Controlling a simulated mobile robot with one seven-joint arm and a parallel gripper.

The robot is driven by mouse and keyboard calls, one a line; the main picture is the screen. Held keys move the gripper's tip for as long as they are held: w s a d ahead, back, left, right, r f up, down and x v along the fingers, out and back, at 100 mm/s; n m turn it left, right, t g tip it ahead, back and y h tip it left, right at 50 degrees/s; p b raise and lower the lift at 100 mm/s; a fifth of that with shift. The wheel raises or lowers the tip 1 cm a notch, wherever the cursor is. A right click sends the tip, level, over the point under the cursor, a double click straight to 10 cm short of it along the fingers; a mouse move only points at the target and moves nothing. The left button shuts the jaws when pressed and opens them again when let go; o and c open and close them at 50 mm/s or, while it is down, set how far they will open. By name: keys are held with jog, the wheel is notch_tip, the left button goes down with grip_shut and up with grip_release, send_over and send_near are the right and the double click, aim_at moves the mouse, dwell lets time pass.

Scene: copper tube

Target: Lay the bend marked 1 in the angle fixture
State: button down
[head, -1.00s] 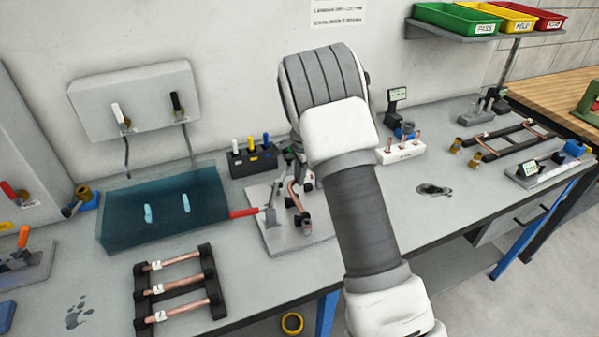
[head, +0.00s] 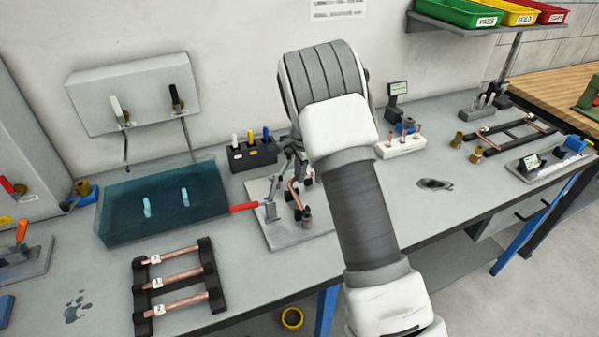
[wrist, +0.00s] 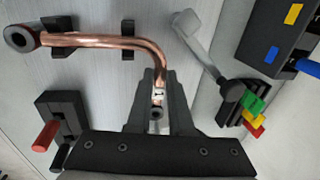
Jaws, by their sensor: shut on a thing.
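The copper bend (wrist: 110,42) is held in my gripper (wrist: 160,100), which is shut on its short leg at a white tag; the tag's mark is too small to read surely. The bend also shows in the head view (head: 293,192), partly behind my arm. Its long leg runs left in the wrist view, over black blocks, to a dark round piece (wrist: 22,39). The angle fixture is a grey plate (head: 288,238) with black blocks and a red-handled clamp (head: 243,208). The bend lies over this plate; whether it touches the blocks I cannot tell.
A black holder (head: 252,155) with coloured pegs stands behind the fixture. A translucent blue-green box (head: 165,212) is to its left, and a black rack (head: 207,270) of copper tubes is in front left.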

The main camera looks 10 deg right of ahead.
jog(key=shift+f, duration=0.1)
jog(key=c, duration=0.7)
grip_release()
jog(key=shift+c, duration=0.2)
jog(key=s+r, duration=0.3)
jog(key=r, duration=1.4)
jog(key=shift+d, duration=0.3)
jog(key=shift+s+r, duration=0.1)
